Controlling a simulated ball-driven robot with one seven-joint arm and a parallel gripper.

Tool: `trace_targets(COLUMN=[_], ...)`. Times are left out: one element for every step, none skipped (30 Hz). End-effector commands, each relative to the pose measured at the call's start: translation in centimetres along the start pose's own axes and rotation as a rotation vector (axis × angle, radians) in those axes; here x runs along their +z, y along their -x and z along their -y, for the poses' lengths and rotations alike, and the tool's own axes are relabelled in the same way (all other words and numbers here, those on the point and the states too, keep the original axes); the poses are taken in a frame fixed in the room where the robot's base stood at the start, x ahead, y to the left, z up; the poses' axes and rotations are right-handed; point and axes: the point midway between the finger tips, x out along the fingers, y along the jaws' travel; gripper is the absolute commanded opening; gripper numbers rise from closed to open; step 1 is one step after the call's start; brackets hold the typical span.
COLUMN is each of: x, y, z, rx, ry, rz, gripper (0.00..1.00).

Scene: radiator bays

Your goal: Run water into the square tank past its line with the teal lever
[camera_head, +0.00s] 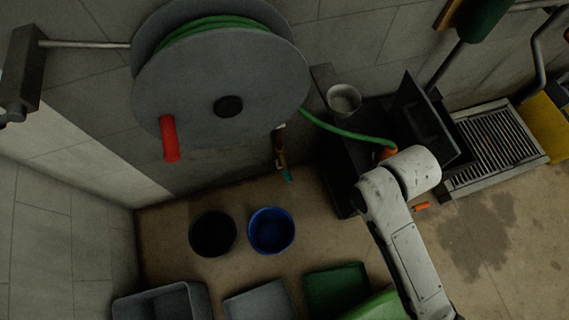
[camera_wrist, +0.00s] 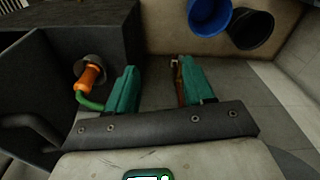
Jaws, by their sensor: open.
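The teal lever (camera_head: 287,174) hangs at the lower end of a small brass-coloured tap (camera_head: 280,150) on the wall below the hose reel. In the wrist view my gripper (camera_wrist: 158,65) is open, its two teal fingers apart. A thin brownish piece, perhaps the tap, shows along the inner side of the right finger; I cannot tell its depth or any contact. An orange nozzle (camera_wrist: 90,77) on a green hose rests at a dark box (camera_wrist: 62,60), left of the fingers. I cannot tell if this box is the square tank. No water or line is visible.
A grey hose reel (camera_head: 225,75) with a red handle (camera_head: 169,138) juts out above. A black bucket (camera_head: 212,234) and a blue bucket (camera_head: 271,231) stand on the floor. Grey and green bins (camera_head: 335,290) line the front. A metal grate (camera_head: 497,145) lies right.

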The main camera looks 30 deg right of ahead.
Motion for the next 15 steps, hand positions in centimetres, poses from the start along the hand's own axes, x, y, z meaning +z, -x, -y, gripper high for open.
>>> trace_targets(x=[-0.2, -0.3, -0.5, -0.6, -0.7, -0.9, -1.1, -1.2, -1.4, -1.6, -1.8, -2.1, -2.3, -2.5, -2.8], y=[-0.6, -0.8, -1.1, -1.3, -1.6, -2.0, -2.2, -2.5, -3.0, -3.3, -3.6, -4.1, -4.5, -4.9, -5.4], z=[0.0, 0.0, 0.1, 0.1, 0.1, 0.1, 0.1, 0.1, 0.2, 0.2, 0.2, 0.3, 0.3, 0.3, 0.4], rx=[-0.003, -0.005, -0.008, -0.009, -0.012, -0.014, -0.016, -0.018, -0.022, -0.025, -0.028, -0.033, -0.036, -0.040, -0.044], ry=[0.013, 0.020, 0.030, 0.038, 0.047, 0.058, 0.068, 0.077, 0.092, 0.104, 0.115, 0.132, 0.146, 0.159, 0.178], rz=[-0.001, -0.001, -0.002, -0.003, -0.003, -0.004, -0.005, -0.006, -0.007, -0.008, -0.010, -0.012, -0.013, -0.014, -0.016], gripper=[0.53, 0.53, 0.53, 0.53, 0.53, 0.53, 0.53, 0.53, 0.53, 0.53, 0.53, 0.53, 0.53, 0.53, 0.53])
